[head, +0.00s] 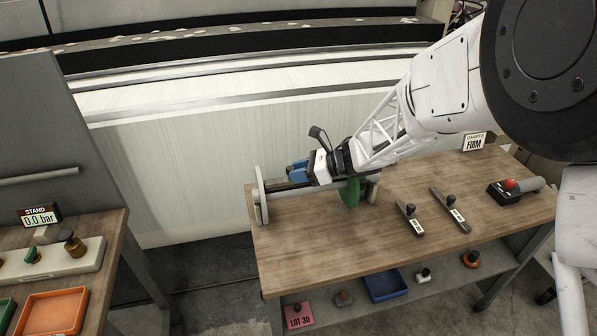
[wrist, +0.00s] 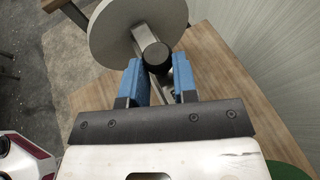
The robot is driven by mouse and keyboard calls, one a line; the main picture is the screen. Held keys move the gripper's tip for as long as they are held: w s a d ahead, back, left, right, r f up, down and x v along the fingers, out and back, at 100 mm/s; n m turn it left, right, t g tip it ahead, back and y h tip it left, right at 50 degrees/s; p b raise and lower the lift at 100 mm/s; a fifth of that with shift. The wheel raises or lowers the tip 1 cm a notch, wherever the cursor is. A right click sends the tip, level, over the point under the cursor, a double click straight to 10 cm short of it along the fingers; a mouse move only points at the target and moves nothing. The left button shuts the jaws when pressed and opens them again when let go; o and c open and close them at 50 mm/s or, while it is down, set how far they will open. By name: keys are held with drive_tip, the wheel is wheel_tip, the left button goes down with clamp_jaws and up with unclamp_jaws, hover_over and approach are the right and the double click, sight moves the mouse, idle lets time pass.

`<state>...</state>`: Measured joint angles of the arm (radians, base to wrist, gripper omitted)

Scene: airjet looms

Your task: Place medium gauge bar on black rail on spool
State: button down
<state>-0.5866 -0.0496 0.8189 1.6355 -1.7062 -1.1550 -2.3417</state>
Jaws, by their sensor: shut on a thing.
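My gripper (head: 298,170) has blue fingers and is over the left end of the spool at the back left of the table. In the wrist view my gripper (wrist: 158,72) is shut on the black knob (wrist: 152,54) of a grey gauge bar (wrist: 143,36). The bar overlaps the spool's pale round flange (wrist: 112,34); contact cannot be told. In the head view the spool's flange (head: 259,196) stands upright, with a grey shaft (head: 308,190) running right. A dark strip, perhaps the black rail, lies along the shaft, partly hidden by my gripper.
Two other gauge bars with black knobs (head: 411,219) (head: 457,216) lie on the wooden table (head: 330,237). A green disc (head: 350,193) stands near the shaft's right end. A box with a red button (head: 509,184) is at the right. The front middle is clear.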

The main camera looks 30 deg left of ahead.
drive_tip(key=shift+f, duration=0.15)
drive_tip(key=c, duration=0.9)
unclamp_jaws()
drive_tip(key=v, duration=1.2)
drive_tip(key=shift+w, duration=0.1)
drive_tip(key=shift+r, duration=0.3)
